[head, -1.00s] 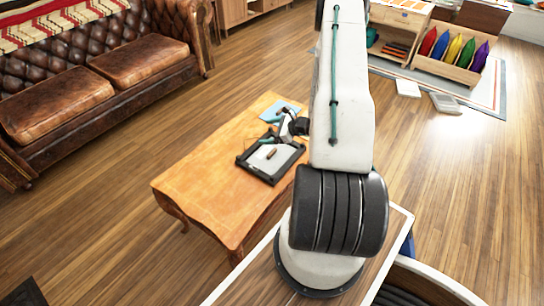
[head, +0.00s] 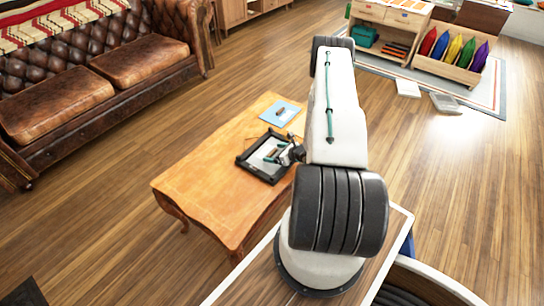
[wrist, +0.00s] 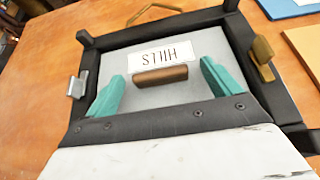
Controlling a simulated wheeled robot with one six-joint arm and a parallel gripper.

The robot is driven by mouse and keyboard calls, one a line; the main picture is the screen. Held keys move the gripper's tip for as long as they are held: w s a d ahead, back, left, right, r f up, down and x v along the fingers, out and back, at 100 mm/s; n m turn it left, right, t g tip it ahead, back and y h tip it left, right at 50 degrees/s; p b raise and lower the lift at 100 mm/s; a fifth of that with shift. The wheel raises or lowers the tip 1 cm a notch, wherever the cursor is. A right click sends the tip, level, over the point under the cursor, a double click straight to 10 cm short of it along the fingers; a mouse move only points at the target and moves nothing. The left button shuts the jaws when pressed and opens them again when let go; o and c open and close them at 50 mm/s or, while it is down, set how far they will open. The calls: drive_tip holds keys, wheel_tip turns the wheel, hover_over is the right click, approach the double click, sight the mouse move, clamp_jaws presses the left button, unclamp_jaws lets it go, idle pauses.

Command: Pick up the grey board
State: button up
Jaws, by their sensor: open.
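The grey board (wrist: 165,103) lies in a black frame (wrist: 82,62) on the wooden table. It has a brown bar handle (wrist: 160,75) and a white label with dark letters. In the head view the board (head: 260,165) shows pale inside the black frame (head: 270,182). My gripper (wrist: 163,80) is open, with one teal finger on each side of the handle and visible gaps between. It also shows over the board in the head view (head: 275,154). The board's near part is hidden behind my gripper in the wrist view.
A blue sheet (head: 280,113) lies on the table (head: 205,188) beyond the frame. Metal clips sit on the frame's sides, a silver one (wrist: 77,87) and a brassy one (wrist: 262,58). The table's left part is clear. A brown leather sofa (head: 85,80) stands left.

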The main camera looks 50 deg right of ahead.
drive_tip(key=shift+w+f, duration=0.15)
drive_tip(key=shift+w, duration=0.05)
drive_tip(key=c, duration=1.1)
drive_tip(key=shift+c, duration=0.2)
